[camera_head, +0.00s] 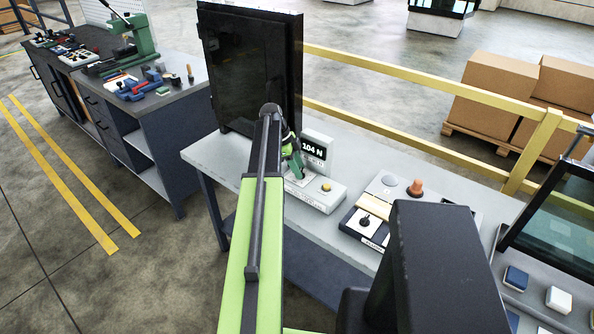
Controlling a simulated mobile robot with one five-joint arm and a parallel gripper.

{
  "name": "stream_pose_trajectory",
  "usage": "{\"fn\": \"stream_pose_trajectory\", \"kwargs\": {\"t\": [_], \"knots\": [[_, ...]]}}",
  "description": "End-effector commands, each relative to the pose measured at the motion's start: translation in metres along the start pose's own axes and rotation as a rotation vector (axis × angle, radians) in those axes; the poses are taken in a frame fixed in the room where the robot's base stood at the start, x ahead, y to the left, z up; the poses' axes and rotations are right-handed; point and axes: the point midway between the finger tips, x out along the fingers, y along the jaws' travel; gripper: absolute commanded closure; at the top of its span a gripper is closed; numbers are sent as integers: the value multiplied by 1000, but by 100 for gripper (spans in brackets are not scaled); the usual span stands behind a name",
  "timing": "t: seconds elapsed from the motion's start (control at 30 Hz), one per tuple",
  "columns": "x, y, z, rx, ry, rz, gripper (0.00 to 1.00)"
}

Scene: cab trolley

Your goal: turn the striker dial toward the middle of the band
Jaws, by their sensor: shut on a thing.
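A white tester (318,194) stands on the grey bench, with a black display (314,148) reading 104 N and a yellow button (326,186) on its top. My gripper (297,174) is small in the view and points down at the left part of the tester, beside the display. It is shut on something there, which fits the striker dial. The dial and its pointer are hidden behind my gripper and arm, so its angle and the band cannot be made out.
A tall black panel (250,70) stands close behind my gripper. To the right are a box with a black knob (364,222) and an orange knob (415,187). A yellow rail (400,75) runs behind the bench. Another workbench (160,110) stands at the left.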

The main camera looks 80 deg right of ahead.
Motion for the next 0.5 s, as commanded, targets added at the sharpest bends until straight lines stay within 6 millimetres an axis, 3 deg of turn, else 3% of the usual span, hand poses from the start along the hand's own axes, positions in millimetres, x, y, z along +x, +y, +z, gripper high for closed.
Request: {"fn": "stream_pose_trajectory", "kwargs": {"t": [0.5], "knots": [[1,-2,-2,185,-1,76,100]]}}
